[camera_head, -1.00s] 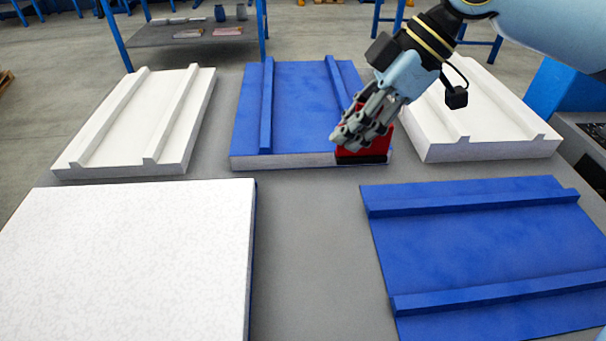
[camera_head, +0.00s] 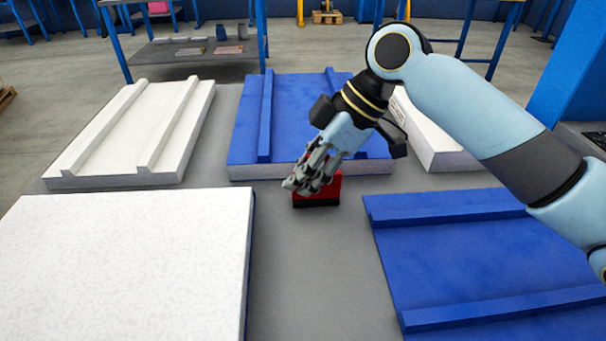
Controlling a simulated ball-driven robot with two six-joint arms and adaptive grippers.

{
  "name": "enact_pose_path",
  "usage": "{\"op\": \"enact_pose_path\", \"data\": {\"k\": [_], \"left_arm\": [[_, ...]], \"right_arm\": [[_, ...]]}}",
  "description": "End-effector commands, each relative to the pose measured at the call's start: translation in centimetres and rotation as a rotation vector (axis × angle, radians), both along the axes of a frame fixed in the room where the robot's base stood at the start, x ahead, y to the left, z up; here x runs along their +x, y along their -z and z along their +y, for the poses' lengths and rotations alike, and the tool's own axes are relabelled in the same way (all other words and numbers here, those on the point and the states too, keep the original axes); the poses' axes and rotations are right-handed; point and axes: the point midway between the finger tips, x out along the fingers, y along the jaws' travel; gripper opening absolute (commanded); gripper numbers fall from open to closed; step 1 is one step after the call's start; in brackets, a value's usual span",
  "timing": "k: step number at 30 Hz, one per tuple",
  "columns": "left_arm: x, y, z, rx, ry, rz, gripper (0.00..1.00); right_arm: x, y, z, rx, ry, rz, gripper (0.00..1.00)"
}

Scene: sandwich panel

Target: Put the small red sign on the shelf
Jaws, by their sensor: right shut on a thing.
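The small red sign (camera_head: 326,193), a red block with a black base, is at my right gripper (camera_head: 304,184), in front of the blue panel at the middle of the table. My right gripper is shut on it and covers its upper left part. I cannot tell whether its base touches the grey table or hangs just above it. A low grey shelf (camera_head: 185,50) with blue legs stands on the floor behind the table, at the upper left. My left gripper is not in view.
The grey table (camera_head: 298,270) holds a blue panel (camera_head: 300,110) at the back middle, a ribbed white panel (camera_head: 115,140) at the left, a flat white panel (camera_head: 120,260) at front left and another blue panel (camera_head: 480,260) at front right. A strip between them is clear.

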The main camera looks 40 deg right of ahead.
Motion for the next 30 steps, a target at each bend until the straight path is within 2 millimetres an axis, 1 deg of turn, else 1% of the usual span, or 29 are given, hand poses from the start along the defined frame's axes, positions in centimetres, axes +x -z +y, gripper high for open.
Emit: {"op": "enact_pose_path", "data": {"k": [6,7,12,20,23,26,30], "left_arm": [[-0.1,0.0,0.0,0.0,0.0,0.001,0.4],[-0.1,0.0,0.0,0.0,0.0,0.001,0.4],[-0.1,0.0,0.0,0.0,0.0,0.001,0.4],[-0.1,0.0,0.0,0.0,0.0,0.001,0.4],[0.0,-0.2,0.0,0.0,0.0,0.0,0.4],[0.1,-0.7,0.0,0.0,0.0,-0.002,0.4],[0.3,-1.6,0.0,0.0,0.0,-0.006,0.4]], "right_arm": [[0.0,0.2,0.0,0.0,0.0,0.0,0.0],[0.0,0.2,0.0,0.0,0.0,0.0,0.13],[0.0,0.1,0.0,0.0,0.0,0.0,0.35],[0.0,0.1,0.0,0.0,0.0,0.0,0.35],[-0.1,-0.5,-0.3,-0.003,0.0,-0.001,0.35],[-0.5,-1.8,-1.0,-0.006,-0.001,-0.003,0.35],[-1.4,-4.5,-2.5,-0.009,-0.002,-0.002,0.35]]}}
